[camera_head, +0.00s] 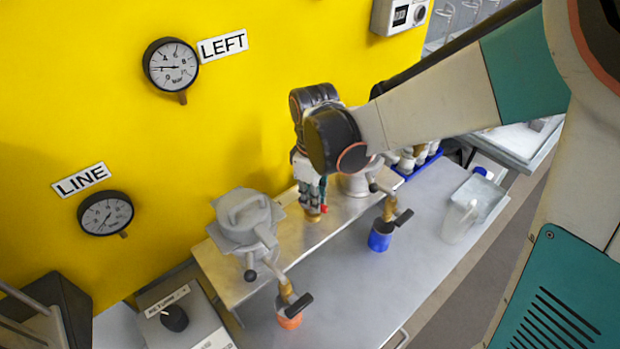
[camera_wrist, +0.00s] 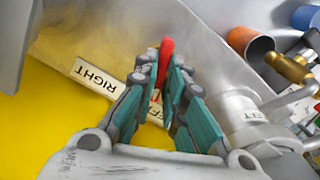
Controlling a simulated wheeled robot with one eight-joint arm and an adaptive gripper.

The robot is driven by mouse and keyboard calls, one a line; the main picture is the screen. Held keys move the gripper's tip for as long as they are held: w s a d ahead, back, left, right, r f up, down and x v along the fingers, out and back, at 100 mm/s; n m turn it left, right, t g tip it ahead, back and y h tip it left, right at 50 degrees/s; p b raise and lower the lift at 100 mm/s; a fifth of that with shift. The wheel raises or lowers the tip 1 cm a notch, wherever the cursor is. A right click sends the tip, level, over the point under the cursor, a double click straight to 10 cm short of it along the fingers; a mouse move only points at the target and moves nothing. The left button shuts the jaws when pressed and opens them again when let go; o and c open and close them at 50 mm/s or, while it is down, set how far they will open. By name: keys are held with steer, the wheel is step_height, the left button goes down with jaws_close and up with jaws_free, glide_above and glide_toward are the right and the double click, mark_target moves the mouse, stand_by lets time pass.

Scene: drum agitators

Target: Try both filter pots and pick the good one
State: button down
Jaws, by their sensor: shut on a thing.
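The left filter pot (camera_head: 243,218) is a grey lidded vessel on the metal shelf, with an orange cup (camera_head: 289,318) below its brass tap (camera_head: 287,291). The right filter pot (camera_head: 357,184) is mostly hidden behind my arm; a blue cup (camera_head: 380,238) stands below its tap (camera_head: 389,208). My gripper (camera_head: 314,213) points down between the pots. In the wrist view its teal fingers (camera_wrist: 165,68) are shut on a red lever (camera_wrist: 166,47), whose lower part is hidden. A RIGHT label (camera_wrist: 95,79) and a partly hidden label lie beside it.
On the yellow wall are a LEFT gauge (camera_head: 172,65) and a LINE gauge (camera_head: 105,214). A clear jug (camera_head: 459,218) stands at the bench's right. A black knob (camera_head: 174,318) sits at lower left. The bench front (camera_head: 360,300) is clear.

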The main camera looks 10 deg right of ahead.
steer(key=shift+n, duration=2.2)
steer(key=c, duration=1.7)
jaws_free()
steer(key=shift+o, duration=0.2)
